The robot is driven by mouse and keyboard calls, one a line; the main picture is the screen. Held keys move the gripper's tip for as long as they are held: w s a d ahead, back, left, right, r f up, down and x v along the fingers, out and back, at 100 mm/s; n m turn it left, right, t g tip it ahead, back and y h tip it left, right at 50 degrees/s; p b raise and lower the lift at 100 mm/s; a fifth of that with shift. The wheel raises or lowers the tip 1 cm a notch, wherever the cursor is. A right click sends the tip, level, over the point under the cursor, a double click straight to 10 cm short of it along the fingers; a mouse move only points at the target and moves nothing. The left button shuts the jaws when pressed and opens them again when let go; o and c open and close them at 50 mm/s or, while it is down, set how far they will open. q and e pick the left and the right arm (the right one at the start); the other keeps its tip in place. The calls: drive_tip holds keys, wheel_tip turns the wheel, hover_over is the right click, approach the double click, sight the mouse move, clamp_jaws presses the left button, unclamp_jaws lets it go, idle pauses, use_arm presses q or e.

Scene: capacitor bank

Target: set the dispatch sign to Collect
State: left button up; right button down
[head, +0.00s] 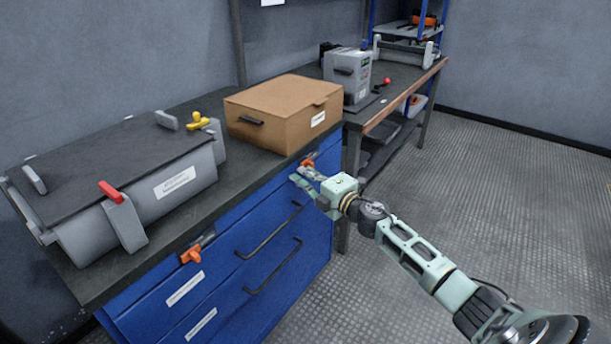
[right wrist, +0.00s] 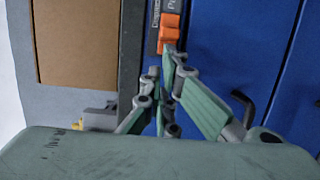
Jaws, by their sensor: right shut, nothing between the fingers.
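The dispatch sign shows in the right wrist view as a dark plate (right wrist: 152,36) with pale lettering that seems to begin "Dispatch", only partly readable. An orange slider or tab (right wrist: 170,30) sits on it; it also shows in the head view (head: 307,162) at the upper front edge of the blue cabinet. My right gripper (head: 300,174) is shut and empty, its fingertips close to this orange tab. In the right wrist view the fingertips (right wrist: 164,68) lie just below the tab; I cannot tell if they touch. The sign's setting is not readable. My left gripper is not in view.
A second orange tab (head: 191,254) sits further left on the blue cabinet (head: 225,262), which has protruding dark handles. A cardboard-brown box (head: 275,105) and a grey cylindrical unit (head: 145,208) stand on the dark top. The floor (head: 510,200) at right is clear.

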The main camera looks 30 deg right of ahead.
sight(309, 164)
drive_tip(key=shift+d, duration=0.1)
